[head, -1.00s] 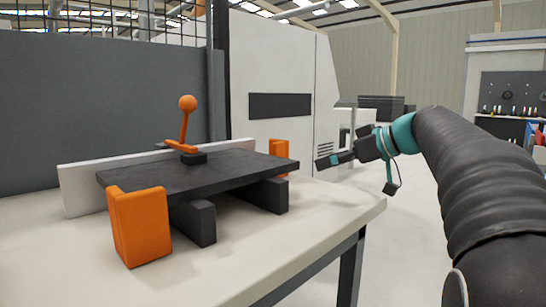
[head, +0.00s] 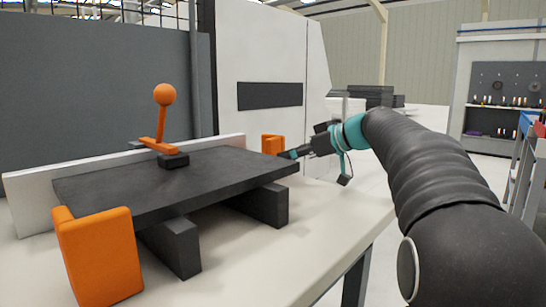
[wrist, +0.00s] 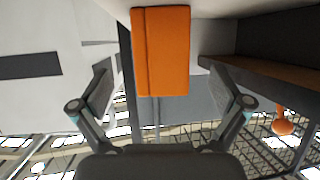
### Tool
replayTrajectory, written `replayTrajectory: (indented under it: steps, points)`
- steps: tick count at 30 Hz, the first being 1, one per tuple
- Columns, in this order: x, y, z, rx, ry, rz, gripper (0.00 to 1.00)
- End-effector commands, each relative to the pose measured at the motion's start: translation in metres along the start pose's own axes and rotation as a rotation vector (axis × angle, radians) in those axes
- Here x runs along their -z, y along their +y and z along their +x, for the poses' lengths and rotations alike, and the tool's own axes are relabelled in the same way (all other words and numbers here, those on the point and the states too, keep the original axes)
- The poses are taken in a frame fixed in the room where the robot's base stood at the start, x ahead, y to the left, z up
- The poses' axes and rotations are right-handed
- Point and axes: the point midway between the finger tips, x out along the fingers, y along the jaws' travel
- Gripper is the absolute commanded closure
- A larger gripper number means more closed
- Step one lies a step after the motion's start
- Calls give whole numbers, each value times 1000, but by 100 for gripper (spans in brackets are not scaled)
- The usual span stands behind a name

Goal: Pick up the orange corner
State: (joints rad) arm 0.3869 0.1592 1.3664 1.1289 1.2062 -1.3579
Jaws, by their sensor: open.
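Two orange corners show in the head view. The far orange corner (head: 272,145) stands past the far right end of the dark board (head: 180,182), and the near orange corner (head: 100,258) stands large at the front left. My gripper (head: 289,154) is just right of the far corner. In the wrist view an orange corner (wrist: 162,50) fills the top middle, between the lines of the two spread fingers of my gripper (wrist: 160,78). The gripper is open and empty. I cannot tell whether a fingertip touches the corner.
The dark board lies on dark support blocks (head: 175,247) on a pale table (head: 300,223). An orange ball-topped lever (head: 164,95) rises from the board. A white strip (head: 28,190) runs behind it. A white machine (head: 262,55) stands beyond the table.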

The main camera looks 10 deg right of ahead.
Motion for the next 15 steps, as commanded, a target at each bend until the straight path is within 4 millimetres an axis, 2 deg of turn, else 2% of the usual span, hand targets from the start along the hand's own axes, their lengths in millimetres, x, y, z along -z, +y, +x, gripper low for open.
replayTrajectory:
  steps: [5, 15]
  points:
    - [2, -1, 10, 0, 0, 0, 0]
    - [7, -2, 52, 1, 0, 0, 0]
